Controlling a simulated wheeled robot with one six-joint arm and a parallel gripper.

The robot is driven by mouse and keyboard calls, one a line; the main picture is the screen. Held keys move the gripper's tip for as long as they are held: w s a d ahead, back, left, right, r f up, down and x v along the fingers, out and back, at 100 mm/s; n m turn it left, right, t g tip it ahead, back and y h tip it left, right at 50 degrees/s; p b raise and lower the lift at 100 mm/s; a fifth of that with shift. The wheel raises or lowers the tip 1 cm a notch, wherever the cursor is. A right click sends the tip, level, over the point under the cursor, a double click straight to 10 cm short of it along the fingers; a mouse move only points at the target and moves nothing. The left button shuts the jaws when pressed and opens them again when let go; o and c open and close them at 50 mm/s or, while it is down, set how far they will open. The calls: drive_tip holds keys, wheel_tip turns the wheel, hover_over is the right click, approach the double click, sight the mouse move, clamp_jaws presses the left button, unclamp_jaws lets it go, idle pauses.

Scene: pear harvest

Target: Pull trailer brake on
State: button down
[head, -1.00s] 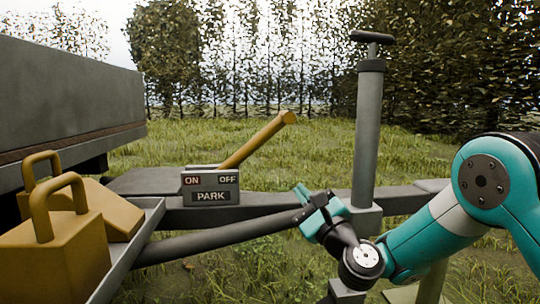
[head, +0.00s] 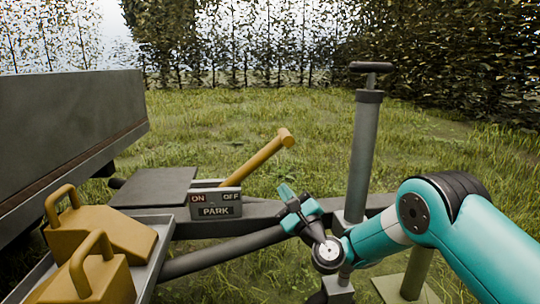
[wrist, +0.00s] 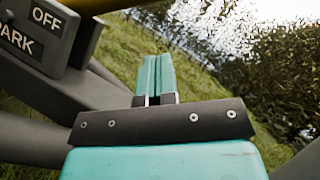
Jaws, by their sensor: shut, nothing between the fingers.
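The yellow brake lever (head: 255,160) rises from behind the grey PARK box on the trailer drawbar. It leans to the right, toward the OFF side. The PARK box (head: 216,212) has a red ON label at left and OFF at right; its OFF end also shows in the wrist view (wrist: 45,22). My gripper (head: 287,192) is shut and empty, just right of the box and below the lever's upper end, apart from the lever in the head view. In the wrist view its teal fingers (wrist: 154,78) are together, and a yellow bar crosses the top left corner.
The grey jack post (head: 362,155) stands upright right of my gripper. Yellow wheel chocks (head: 105,232) sit in a grey tray at lower left. The trailer body (head: 70,125) is at left. Grass lies open behind the drawbar.

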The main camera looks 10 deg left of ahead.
sight(248, 168)
drive_tip(key=w+a+r+p, duration=0.1)
drive_tip(key=w+a+r, duration=0.1)
drive_tip(key=a+r, duration=0.2)
drive_tip(key=shift+a+r+p, duration=0.2)
drive_tip(key=shift+a+p, duration=0.05)
drive_tip(key=shift+p, duration=0.1)
drive_tip(key=shift+w, duration=0.1)
idle(0.3)
